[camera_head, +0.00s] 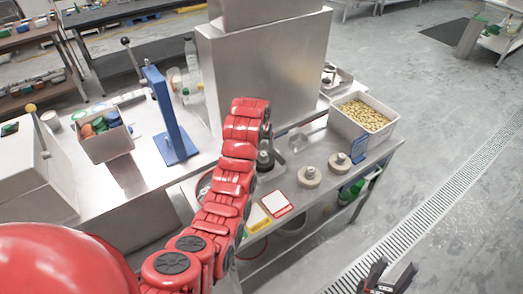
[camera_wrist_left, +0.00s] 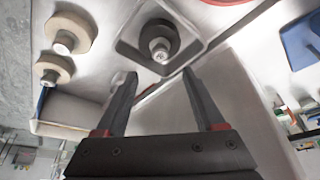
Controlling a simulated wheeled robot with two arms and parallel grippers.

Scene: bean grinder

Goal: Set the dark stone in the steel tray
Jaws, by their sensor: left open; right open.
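The dark stone (camera_wrist_left: 160,28), round with a bright metal knob, sits inside the square steel tray (camera_wrist_left: 127,46) in the left wrist view. In the head view the stone (camera_head: 265,163) is partly hidden by my red left arm. My left gripper (camera_wrist_left: 160,75) is open and empty. Its fingers point toward the tray and, in the picture, end just below its rim, apart from the stone. In the head view this gripper is mostly hidden behind my arm. My right gripper (camera_head: 388,276) is open and empty at the bottom right, over the floor.
Two tan stones with metal knobs (camera_head: 309,177) (camera_head: 339,163) stand right of the tray. A bin of beans (camera_head: 365,115) is at the table's right end. A tall steel housing (camera_head: 265,70) rises behind. A blue stand (camera_head: 172,115) is left. Yellow and red-edged cards lie in front.

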